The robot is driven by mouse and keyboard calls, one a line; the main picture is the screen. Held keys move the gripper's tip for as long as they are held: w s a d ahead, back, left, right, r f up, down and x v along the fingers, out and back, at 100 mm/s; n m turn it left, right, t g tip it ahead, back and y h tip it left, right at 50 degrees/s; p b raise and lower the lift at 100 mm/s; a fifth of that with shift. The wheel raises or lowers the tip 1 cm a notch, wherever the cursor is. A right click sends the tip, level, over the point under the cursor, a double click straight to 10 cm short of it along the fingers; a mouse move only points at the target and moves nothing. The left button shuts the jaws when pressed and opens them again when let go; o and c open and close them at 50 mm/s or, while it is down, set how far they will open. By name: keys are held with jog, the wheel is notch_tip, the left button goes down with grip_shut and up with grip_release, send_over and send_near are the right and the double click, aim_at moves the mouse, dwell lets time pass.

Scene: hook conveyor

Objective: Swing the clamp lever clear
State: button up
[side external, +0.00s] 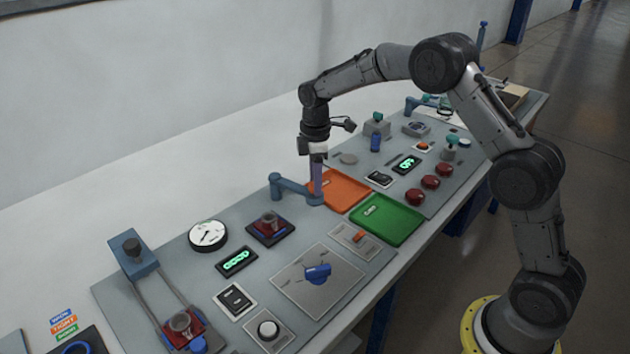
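A blue swing arm that looks like the clamp lever (292,187) stands at the middle of the grey bench. It runs from a blue post on the left to a rounded end on the right, by the orange tray. My gripper (317,185) points straight down over that rounded end. A narrow purple-blue upright piece shows between the gripper body and the lever end. I cannot tell whether it is my fingers or a handle, nor whether the fingers touch or grip the lever.
An orange tray (345,192) lies right beside the lever end, with a green tray (386,220) in front. A dark red-and-black fixture (270,227) and a round dial (207,235) stand to the left. A metal plate (340,285) with a blue knob (318,273) lies in front.

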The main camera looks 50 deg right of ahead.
jog(key=o, duration=0.3)
notch_tip(320, 180, up, 14)
dwell(0.6)
jog(key=shift+f, duration=0.1)
